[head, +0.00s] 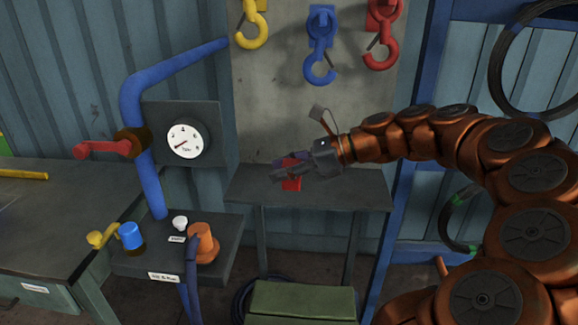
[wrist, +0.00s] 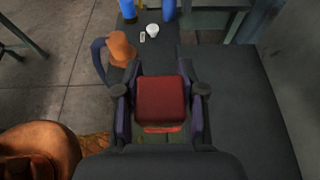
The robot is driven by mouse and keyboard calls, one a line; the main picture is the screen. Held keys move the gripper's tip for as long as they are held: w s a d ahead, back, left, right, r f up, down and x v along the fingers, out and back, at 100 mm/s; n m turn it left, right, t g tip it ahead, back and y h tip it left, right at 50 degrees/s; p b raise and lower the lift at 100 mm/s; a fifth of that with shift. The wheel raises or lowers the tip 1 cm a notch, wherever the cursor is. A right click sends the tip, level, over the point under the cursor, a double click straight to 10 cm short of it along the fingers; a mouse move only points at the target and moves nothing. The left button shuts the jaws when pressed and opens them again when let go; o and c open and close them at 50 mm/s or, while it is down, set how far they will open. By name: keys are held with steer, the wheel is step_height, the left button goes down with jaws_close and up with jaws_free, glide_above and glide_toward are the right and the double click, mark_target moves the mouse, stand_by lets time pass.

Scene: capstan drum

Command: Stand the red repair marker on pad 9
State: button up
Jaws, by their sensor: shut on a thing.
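The red repair marker (head: 291,184) is a red block between the fingers of my gripper (head: 277,171), over the left part of a dark bench in the head view. In the wrist view the marker (wrist: 161,101) fills the space between the two fingers of my gripper (wrist: 162,92), which touch its sides. A second red edge shows just below its square face. I cannot tell whether its underside touches the bench. No pad marked 9 can be made out in either view.
The dark bench (head: 345,190) is clear to the right. A small stand (head: 225,262) at left holds a blue cylinder (head: 131,236), a white knob (head: 180,223) and an orange piece (head: 203,243). A blue pipe (head: 150,180) rises behind it. Hooks (head: 320,60) hang above.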

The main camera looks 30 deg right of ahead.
steer(key=w+d+p, duration=0.1)
steer(key=w+d, duration=0.6)
steer(key=w, duration=0.2)
steer(key=shift+f+p, duration=0.45)
steer(key=shift+f, duration=2.7)
steer(key=shift+w+d+f, duration=0.2)
steer(key=shift+w+f, duration=0.15)
steer(key=shift+w, duration=0.05)
steer(key=shift+f, duration=0.1)
steer(key=o, duration=1.2)
steer(key=shift+c, duration=0.2)
steer(key=b+v, duration=0.1)
steer(key=v, duration=1.1)
